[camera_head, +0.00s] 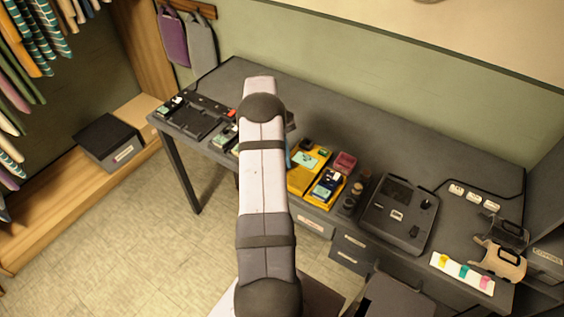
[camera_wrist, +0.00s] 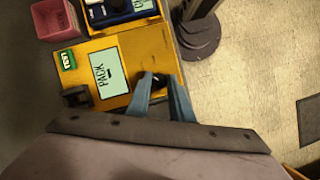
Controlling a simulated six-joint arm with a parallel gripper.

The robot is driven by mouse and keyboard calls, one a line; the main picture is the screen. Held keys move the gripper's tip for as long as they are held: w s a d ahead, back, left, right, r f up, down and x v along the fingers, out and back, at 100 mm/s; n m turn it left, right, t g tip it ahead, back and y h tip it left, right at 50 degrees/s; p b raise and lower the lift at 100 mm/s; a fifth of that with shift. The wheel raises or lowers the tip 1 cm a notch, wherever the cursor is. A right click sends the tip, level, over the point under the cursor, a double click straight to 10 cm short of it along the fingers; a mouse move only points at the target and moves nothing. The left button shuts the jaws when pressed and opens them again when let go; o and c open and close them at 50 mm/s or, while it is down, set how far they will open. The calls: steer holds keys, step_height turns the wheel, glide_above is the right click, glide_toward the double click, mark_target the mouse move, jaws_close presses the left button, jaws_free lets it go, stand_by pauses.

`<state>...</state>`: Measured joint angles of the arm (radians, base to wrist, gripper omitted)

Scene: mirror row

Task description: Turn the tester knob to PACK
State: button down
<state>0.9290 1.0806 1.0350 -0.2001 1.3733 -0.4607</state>
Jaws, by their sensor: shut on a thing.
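The yellow tester (camera_wrist: 120,45) lies below my gripper in the wrist view. Its pale green screen (camera_wrist: 107,73) reads PACK, with a small dark mark beside the word. A green label (camera_wrist: 68,60) sits near the tester's corner. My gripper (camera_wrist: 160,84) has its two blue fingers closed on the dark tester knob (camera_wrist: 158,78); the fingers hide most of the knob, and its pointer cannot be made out. In the head view the yellow tester (camera_head: 294,182) shows just right of my arm, which hides the gripper almost entirely.
A blue-and-black device (camera_wrist: 120,10) in a yellow holder and a pink box (camera_wrist: 57,18) lie close to the tester. A dark round post base (camera_wrist: 199,37) stands beside it. In the head view a large dark machine (camera_head: 397,213) stands farther right on the desk (camera_head: 300,105).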

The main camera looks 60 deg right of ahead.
steer(key=c, duration=1.6)
jaws_free()
steer(key=shift+b+v, duration=0.95)
steer(key=shift+v, duration=2.8)
